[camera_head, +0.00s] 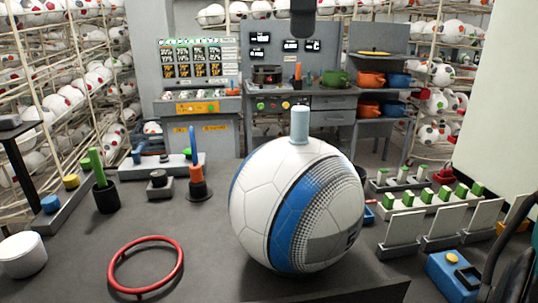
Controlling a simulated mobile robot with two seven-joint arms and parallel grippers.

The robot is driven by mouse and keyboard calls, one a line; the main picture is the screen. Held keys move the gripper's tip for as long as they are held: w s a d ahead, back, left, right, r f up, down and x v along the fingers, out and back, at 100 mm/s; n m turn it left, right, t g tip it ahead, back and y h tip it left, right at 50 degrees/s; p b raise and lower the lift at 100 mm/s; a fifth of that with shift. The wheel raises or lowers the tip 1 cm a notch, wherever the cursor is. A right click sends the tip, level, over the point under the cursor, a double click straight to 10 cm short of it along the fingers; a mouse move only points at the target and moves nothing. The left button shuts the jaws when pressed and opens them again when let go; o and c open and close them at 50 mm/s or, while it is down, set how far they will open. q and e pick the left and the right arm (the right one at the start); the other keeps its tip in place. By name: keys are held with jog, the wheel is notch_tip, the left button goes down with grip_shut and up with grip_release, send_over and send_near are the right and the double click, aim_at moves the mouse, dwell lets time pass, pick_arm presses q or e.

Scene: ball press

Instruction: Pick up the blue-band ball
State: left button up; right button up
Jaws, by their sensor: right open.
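The blue-band ball (290,210) is large and white, with blue bands and a dotted grey patch. It sits on the dark table (200,255) near the middle of the head view. A pale blue cylinder (299,122) stands upright at its top. My right gripper (503,265) is a black shape at the lower right edge, partly cut off by the frame. It is open and well to the right of the ball, apart from it. My left gripper is not in view.
A red ring (146,266) lies left of the ball. White panels (443,229) and a blue box (450,280) are right of the ball.

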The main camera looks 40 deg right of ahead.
send_over(301, 107)
notch_tip(301, 107, down, 7)
jog(key=shift+a+r, duration=0.1)
jog(key=shift+a, duration=0.05)
jog(key=shift+s+f, duration=0.1)
jog(key=shift+f, duration=2.9)
jog(key=shift+c, duration=0.4)
grip_shut()
jog(key=shift+r, duration=0.1)
